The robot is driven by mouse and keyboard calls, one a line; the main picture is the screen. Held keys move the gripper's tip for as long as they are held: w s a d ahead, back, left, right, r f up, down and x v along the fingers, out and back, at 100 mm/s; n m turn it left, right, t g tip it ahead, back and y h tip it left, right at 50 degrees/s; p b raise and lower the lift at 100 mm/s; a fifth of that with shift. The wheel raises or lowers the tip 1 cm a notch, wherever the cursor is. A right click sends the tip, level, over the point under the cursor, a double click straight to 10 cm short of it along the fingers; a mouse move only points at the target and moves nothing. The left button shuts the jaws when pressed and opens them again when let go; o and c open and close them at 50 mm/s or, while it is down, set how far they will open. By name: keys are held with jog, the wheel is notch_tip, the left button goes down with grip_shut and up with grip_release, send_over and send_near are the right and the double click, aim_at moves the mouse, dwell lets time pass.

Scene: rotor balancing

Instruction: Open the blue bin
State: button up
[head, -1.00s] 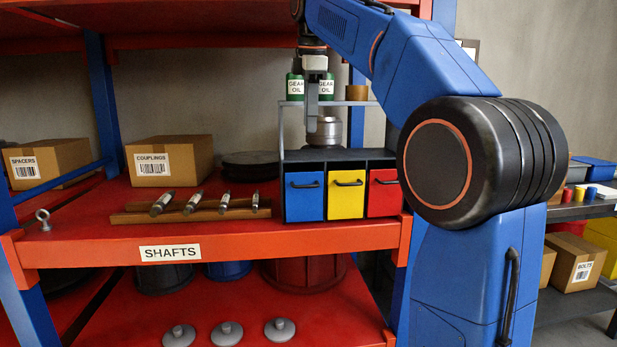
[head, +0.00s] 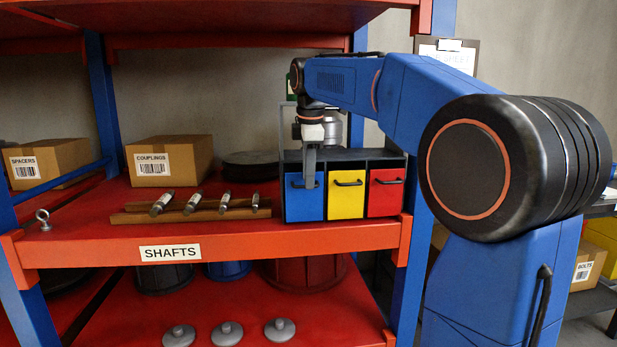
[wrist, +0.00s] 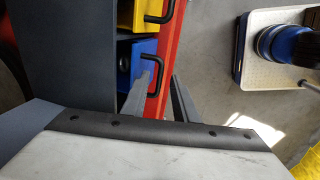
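The blue bin (head: 304,205) is the left one of three bins in a dark rack on the orange shelf.
The yellow bin (head: 346,204) and red bin (head: 385,203) stand to the right in the same rack. A wooden holder with several shafts (head: 193,206) lies to the left. The space in front of the shelf edge is free.

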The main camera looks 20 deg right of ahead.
jog(key=shift+f, duration=0.35)
jog(key=shift+c, duration=0.5)
grip_shut()
dwell(0.8)
